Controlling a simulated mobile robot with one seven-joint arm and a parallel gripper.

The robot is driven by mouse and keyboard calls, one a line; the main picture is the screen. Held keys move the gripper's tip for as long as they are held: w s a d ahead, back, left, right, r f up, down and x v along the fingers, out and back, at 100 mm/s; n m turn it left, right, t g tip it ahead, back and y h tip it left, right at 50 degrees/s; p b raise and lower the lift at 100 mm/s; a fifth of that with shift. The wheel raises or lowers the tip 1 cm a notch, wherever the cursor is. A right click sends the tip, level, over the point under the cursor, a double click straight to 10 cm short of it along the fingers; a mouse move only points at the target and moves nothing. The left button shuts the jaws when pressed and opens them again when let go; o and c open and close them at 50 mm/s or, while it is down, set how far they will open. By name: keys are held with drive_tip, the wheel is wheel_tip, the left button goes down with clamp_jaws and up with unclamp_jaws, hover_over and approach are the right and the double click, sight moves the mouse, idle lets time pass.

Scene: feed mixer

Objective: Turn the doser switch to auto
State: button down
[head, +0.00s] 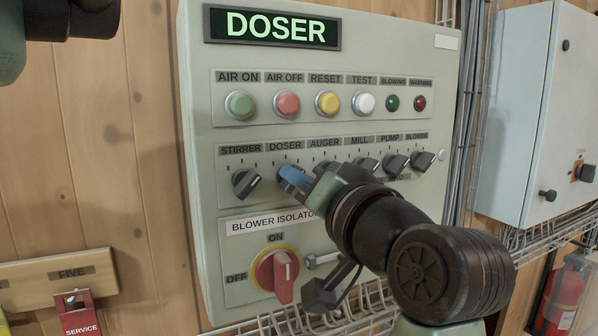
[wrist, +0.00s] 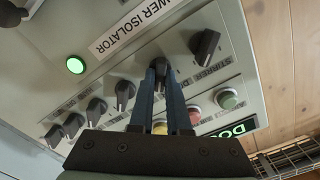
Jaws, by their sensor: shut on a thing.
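The doser switch is a black rotary knob (wrist: 160,66) in the row on the grey-green panel (head: 212,250), second from the left under the label DOSER. My gripper's blue fingers (head: 293,179) are at this knob and hide most of it in the head view. In the wrist view my gripper (wrist: 161,80) is shut with one finger on each side of the knob. The knob's pointer direction and its position marks are too hidden to read.
The stirrer knob (head: 245,183) is to the left and the auger knob (wrist: 125,92) is on the other side. Push buttons, including a red one (head: 287,104), sit above. The red blower isolator (head: 283,275) is below. A green light (wrist: 76,65) is lit.

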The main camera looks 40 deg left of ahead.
drive_tip(key=shift+m, duration=0.6)
drive_tip(key=c, duration=0.9)
unclamp_jaws()
drive_tip(key=b+v, duration=0.5)
drive_tip(key=v, duration=0.8)
